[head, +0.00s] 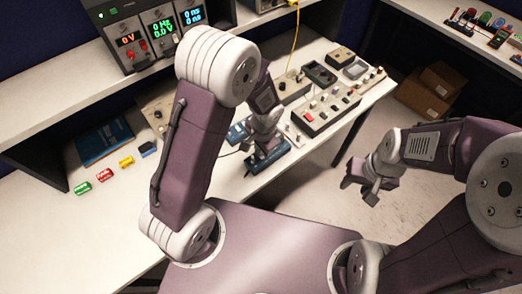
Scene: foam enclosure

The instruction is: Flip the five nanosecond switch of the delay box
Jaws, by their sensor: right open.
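My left gripper (262,143) is over the bench, right above a small blue box (270,160) near the bench's front edge. The gripper and its wrist cover much of this box, and I cannot tell whether they touch. The blue box may be the delay box; its labels and switches are too small to read. I cannot see whether the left fingers are apart. My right gripper (370,190) is open and empty over the floor, right of the bench.
Cardboard boxes (436,88) sit on the floor.

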